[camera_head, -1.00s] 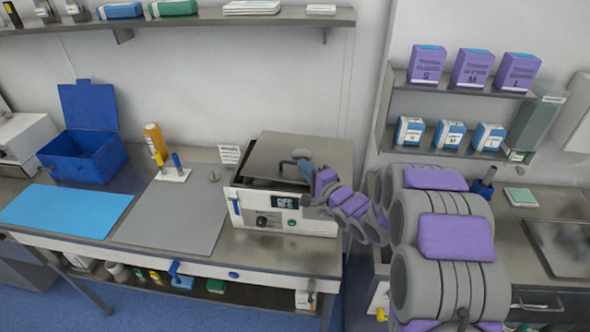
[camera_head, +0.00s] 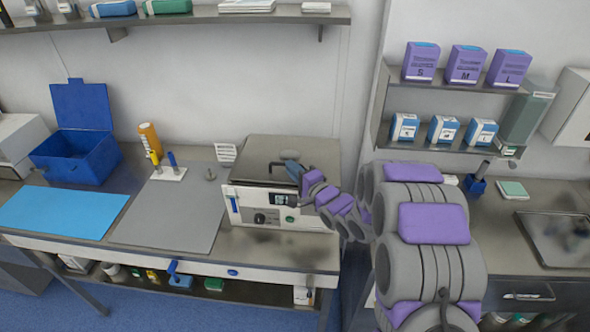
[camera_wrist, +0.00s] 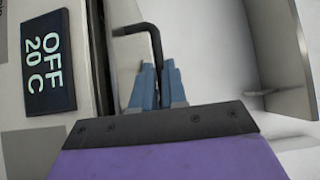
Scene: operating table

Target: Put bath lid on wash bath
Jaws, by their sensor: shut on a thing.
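The wash bath (camera_head: 240,207) is a white box with a small display and knobs, standing at the right of the bench. The grey metal bath lid (camera_head: 265,155) lies over its top and looks about level. I cannot tell whether it touches the rim all round. My gripper (camera_head: 291,164) is over the lid, shut on its dark bent handle. In the wrist view my blue-grey fingers (camera_wrist: 158,85) close around the black handle (camera_wrist: 138,29). The bath's display (camera_wrist: 47,62) reads OFF 20 C there. My fingers hide part of the handle.
A grey mat (camera_head: 170,220), a blue mat (camera_head: 60,212) and an open blue box (camera_head: 75,155) are left of the bath. An orange bottle (camera_head: 150,140) and a small holder (camera_head: 167,174) stand behind the grey mat. Shelves with boxes (camera_head: 465,64) are at the right.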

